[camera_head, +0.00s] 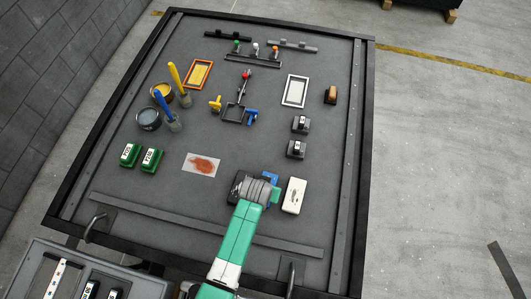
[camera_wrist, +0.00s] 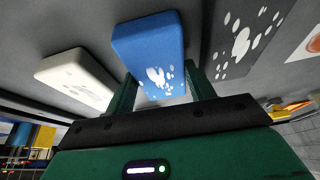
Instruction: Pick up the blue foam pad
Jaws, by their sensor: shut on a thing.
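The blue foam pad (camera_wrist: 148,40) is a rounded block with white splotches on its near part. It sits between the two green fingers of my gripper (camera_wrist: 162,78), which is shut on it in the wrist view. In the head view only a bit of the blue pad (camera_head: 270,178) shows past my gripper (camera_head: 262,188), which hides the rest. I cannot tell whether the pad is clear of the table.
A white pad (camera_head: 294,195) lies close on the right. A dark pad (camera_head: 237,184) with white splotches is close on the left. A card with a rust-coloured patch (camera_head: 202,165) lies further left. Green blocks, pots with brushes and frames stand beyond on the dark table.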

